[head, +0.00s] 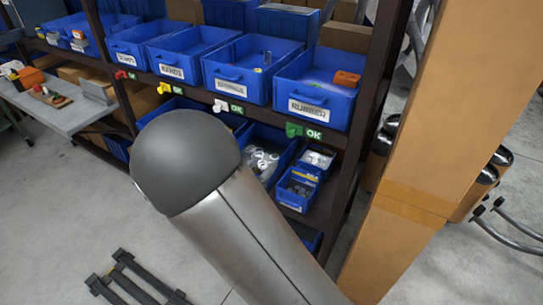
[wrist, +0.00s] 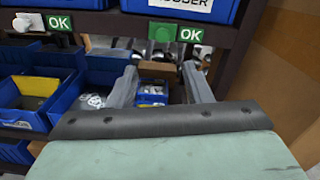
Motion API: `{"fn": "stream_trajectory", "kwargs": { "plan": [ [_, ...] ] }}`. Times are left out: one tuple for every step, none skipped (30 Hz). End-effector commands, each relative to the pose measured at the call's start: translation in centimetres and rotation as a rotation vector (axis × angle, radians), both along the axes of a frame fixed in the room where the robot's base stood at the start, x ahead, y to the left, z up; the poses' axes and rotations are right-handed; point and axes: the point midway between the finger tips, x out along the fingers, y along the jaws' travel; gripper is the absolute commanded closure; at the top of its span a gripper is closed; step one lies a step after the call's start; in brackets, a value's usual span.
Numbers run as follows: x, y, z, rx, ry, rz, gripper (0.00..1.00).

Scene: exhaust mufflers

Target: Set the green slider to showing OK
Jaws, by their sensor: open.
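The green slider (head: 293,130) sits on the dark shelf edge below the blue bin marked RUBBER. A green OK panel (head: 314,134) shows uncovered just to its right. The wrist view also shows the slider (wrist: 162,32) at the top, with the OK panel (wrist: 190,34) beside it. My gripper (wrist: 161,76) is open and empty. In the wrist picture its fingers lie below the slider, one to each side of it, and appear apart from it. The gripper cannot be seen in the head view, where my arm fills the middle.
White (head: 220,105), yellow (head: 164,88) and red (head: 121,74) sliders line the same shelf edge to the left. Blue bins stand above and below the edge. A dark rack post (head: 368,100) and a tall cardboard-coloured column (head: 440,120) stand close on the right.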

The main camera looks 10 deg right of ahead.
Motion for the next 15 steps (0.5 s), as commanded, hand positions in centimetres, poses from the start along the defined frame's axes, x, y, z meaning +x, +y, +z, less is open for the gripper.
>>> {"fn": "stream_trajectory", "kwargs": {
  "plan": [
    [-0.5,0.6,-0.1,0.002,0.001,0.003,0.55],
    [-0.7,0.8,-0.1,0.002,0.001,0.003,0.55],
    [-1.0,1.0,0.0,0.001,0.0,0.003,0.55],
    [-1.2,1.2,0.0,0.0,0.0,0.002,0.55],
    [-1.4,1.3,0.0,0.0,0.0,0.002,0.55],
    [-1.5,1.4,0.0,0.0,0.0,0.001,0.55],
    [-1.6,1.4,0.0,0.0,0.0,0.0,0.55],
    [-1.7,1.5,0.0,0.0,0.0,0.0,0.55],
    [-1.7,1.5,0.0,0.001,0.001,0.0,0.55],
    [-1.7,1.5,0.0,0.001,0.001,0.0,0.55],
    [-1.7,1.5,0.0,0.0,0.0,0.0,0.55],
    [-1.7,1.5,0.0,0.0,0.0,0.0,0.55],
    [-1.7,1.5,0.0,0.0,0.0,0.0,0.55],
    [-1.7,1.5,0.0,0.0,0.0,0.0,0.55],
    [-1.7,1.5,0.0,0.0,0.0,0.0,0.55]
  ]
}}
